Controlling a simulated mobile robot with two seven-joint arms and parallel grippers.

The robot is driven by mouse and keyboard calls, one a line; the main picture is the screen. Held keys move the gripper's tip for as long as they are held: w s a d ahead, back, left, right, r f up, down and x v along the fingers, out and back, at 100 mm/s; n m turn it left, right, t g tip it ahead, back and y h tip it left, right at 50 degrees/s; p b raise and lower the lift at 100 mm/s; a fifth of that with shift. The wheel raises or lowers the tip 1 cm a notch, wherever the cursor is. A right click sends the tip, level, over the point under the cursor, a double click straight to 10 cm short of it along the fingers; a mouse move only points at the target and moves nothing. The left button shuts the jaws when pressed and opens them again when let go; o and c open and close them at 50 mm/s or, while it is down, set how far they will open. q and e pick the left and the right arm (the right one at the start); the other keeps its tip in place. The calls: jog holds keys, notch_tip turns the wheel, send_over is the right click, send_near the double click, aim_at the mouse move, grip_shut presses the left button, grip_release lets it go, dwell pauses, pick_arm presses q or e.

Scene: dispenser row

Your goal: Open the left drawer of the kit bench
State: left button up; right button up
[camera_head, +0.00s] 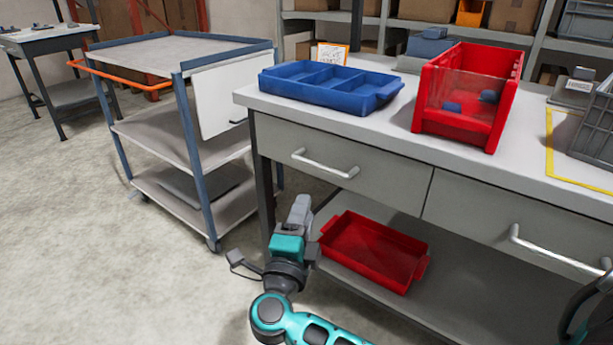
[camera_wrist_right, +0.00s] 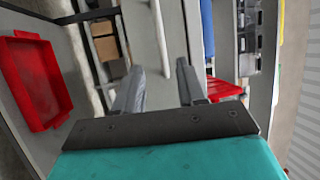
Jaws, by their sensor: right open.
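The kit bench (camera_head: 240,97) stands at the right with two grey drawer fronts. The left drawer (camera_head: 395,178) is shut, flush with the bench front. It has a pale bar handle (camera_head: 325,164). My right gripper (camera_head: 300,210) is open and empty, in front of the bench and lower in the picture than the handle. In the right wrist view its two fingers (camera_wrist_right: 158,88) are apart. The handle (camera_wrist_right: 160,38) appears ahead in the gap between them, with no contact visible. My left gripper is not in view.
A red tray (camera_head: 370,252) lies on the bench's lower shelf. A blue tray (camera_head: 330,90) and a red bin (camera_head: 462,120) stand on top. A blue-framed cart (camera_head: 190,150) stands to the left. The floor (camera_head: 90,250) at left is clear.

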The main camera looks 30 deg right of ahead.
jog(key=b+x, duration=0.2)
jog(key=x, duration=1)
jog(key=shift+c, duration=0.4)
grip_shut()
